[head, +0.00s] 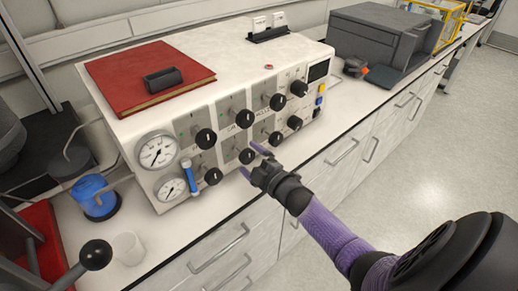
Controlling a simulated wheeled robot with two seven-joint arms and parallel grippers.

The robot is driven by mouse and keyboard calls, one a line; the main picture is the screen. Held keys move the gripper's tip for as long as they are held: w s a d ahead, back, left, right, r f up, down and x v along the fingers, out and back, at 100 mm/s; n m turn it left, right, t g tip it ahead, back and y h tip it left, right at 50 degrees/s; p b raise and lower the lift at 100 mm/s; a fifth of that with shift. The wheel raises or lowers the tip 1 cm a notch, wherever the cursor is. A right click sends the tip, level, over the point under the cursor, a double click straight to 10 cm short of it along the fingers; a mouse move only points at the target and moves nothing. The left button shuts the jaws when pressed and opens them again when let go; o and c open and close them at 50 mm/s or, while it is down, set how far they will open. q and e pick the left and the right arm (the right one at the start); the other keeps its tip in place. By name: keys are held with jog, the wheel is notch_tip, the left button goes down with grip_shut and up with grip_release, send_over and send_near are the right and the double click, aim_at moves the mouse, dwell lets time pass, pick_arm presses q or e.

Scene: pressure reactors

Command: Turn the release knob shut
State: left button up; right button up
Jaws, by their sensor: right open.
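A white control box (150,110) stands on the bench with two rows of black round knobs on its front. I cannot read the labels well enough to tell which is the release knob. The lower-row knob second from the left (247,156) is closest to my right gripper (253,160). That gripper is open, with its purple fingertips spread just in front of this knob; I cannot tell whether they touch it. Other lower-row knobs are at the left (213,176) and right (275,138). My left gripper is not in view.
Two dial gauges (157,151) and a blue-capped tube (189,176) are on the box's left front. A red book (140,75) lies on top. A blue container (95,196), a clear cup (128,248) and a black ball-ended lever (95,254) are at left. Drawers (215,245) are below.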

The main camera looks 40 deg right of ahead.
jog(key=s+p, duration=0.1)
jog(key=s, duration=0.7)
jog(key=shift+s+d, duration=0.2)
jog(key=shift+d, duration=0.15)
jog(key=s+a+f+m+g+h, duration=0.1)
jog(key=s+a+f+m+g, duration=0.2)
jog(key=s+f, duration=0.5)
jog(key=s+a+f+m+g+h, duration=0.1)
jog(key=s+f+m+g, duration=0.3)
jog(key=f, duration=0.8)
jog(key=s+a+f+m+g, duration=0.2)
jog(key=s+f+g, duration=0.3)
jog(key=s, duration=0.6)
jog(key=s+a+f+m+g+b, duration=0.1)
jog(key=s+a+f+g, duration=0.4)
jog(key=s, duration=0.6)
jog(key=shift+s+a+f+m+y, duration=0.2)
jog(key=shift+f+m+y, duration=0.15)
jog(key=shift+f, duration=0.25)
